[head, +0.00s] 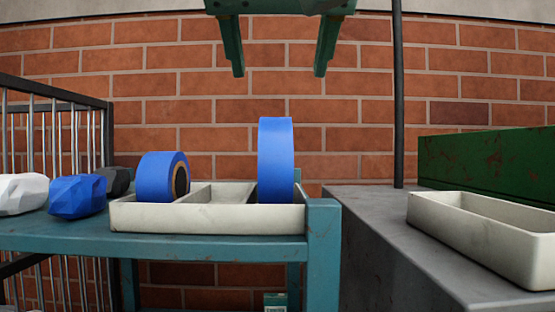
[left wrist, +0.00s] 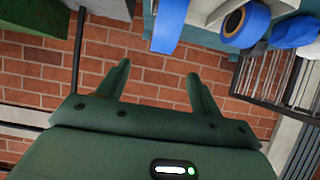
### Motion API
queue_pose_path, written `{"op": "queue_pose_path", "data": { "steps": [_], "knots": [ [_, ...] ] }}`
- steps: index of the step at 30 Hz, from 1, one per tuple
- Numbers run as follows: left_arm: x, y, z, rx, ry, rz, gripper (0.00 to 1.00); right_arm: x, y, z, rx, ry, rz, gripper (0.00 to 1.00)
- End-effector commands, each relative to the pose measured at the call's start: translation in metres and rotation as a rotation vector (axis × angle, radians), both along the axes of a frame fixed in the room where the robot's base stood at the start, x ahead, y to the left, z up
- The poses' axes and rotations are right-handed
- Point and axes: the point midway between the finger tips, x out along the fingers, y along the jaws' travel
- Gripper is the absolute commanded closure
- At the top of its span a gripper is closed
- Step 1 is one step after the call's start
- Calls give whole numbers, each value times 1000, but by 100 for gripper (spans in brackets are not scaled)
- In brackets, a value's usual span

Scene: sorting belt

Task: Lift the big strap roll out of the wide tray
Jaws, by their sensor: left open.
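The big blue strap roll (head: 275,160) stands upright in the right compartment of the wide off-white tray (head: 205,218). It also shows in the left wrist view (left wrist: 168,27), near the top edge. A smaller blue roll (head: 155,177) with a dark-rimmed brown core stands in the tray's left compartment; the left wrist view shows it too (left wrist: 249,24). My left gripper (head: 279,73) is open and empty, high above the big roll with clear air between. Its fingers (left wrist: 158,70) show against the brick wall in the left wrist view. My right gripper is not seen.
The tray rests on a teal table (head: 60,233). White, blue and dark lumps (head: 78,195) lie left of it, before a wire cage (head: 55,125). Right are a grey surface (head: 375,215), another off-white tray (head: 480,235), a green panel (head: 490,165) and a dark pole (head: 398,100).

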Motion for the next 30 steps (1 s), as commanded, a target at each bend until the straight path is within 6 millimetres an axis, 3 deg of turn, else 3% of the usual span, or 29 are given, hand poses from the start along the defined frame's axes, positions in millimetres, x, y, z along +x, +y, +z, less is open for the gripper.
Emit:
{"op": "queue_pose_path", "data": {
  "steps": [3,9,15,24,30],
  "knots": [
    [28,0,-15,1,7,-2,35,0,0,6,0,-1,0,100],
    [62,0,-33,1,3,-3,35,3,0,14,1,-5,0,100],
    [77,0,-41,2,3,-2,35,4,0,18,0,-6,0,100],
    [114,3,-62,0,2,-4,35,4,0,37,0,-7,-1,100],
    [117,3,-64,0,-2,-4,35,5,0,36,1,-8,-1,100]
  ]
}}
